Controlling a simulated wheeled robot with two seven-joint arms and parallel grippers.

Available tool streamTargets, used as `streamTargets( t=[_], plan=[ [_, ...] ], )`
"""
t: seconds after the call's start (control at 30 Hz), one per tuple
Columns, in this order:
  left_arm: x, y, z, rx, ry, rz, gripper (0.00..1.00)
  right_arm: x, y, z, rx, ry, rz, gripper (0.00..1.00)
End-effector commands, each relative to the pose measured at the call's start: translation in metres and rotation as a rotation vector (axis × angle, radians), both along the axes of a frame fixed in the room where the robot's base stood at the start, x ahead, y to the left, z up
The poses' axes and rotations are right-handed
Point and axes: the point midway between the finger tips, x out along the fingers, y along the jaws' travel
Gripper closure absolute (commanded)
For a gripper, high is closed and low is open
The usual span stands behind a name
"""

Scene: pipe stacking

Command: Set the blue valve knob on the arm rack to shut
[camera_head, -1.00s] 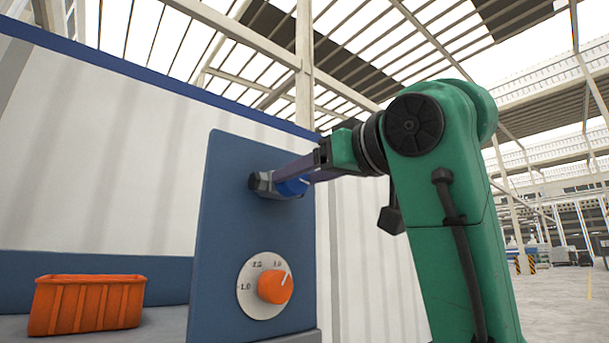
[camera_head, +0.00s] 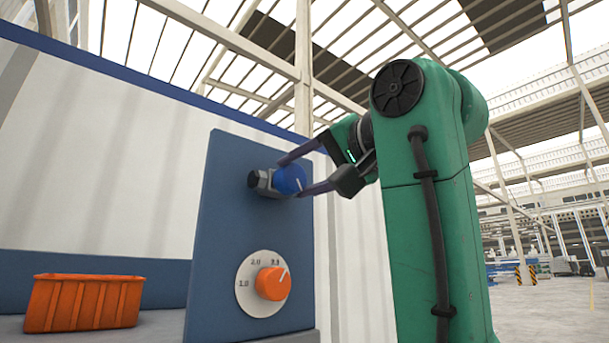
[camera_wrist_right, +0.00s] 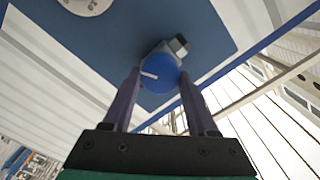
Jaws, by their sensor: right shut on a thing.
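The blue valve knob (camera_head: 289,180) sits on a grey fitting at the upper part of the blue upright panel (camera_head: 229,235). A white mark shows on its face. My right gripper (camera_head: 291,174) is shut on the knob, with one purple finger above it and one below in the head view. In the right wrist view, the knob (camera_wrist_right: 158,74) lies between the tips of the two fingers, with its white mark pointing left. My left gripper is not in view.
An orange dial (camera_head: 272,283) on a white numbered plate is lower on the same panel. An orange bin (camera_head: 84,303) stands on the grey surface at the left. A pale wall with a blue top edge (camera_head: 120,67) is behind the panel.

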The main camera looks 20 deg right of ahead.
Motion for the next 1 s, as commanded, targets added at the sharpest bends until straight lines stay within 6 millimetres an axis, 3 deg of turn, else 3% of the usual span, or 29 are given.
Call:
streamTargets(
  t=[0.5,1.0],
  plan=[
    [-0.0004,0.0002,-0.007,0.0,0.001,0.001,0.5,0.0007,0.0015,-0.001,0.365,0.147,0.005,0.97],
    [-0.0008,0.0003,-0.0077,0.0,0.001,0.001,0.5,0.0001,0.0005,0.0006,0.457,0.178,0.004,0.97]
  ],
)
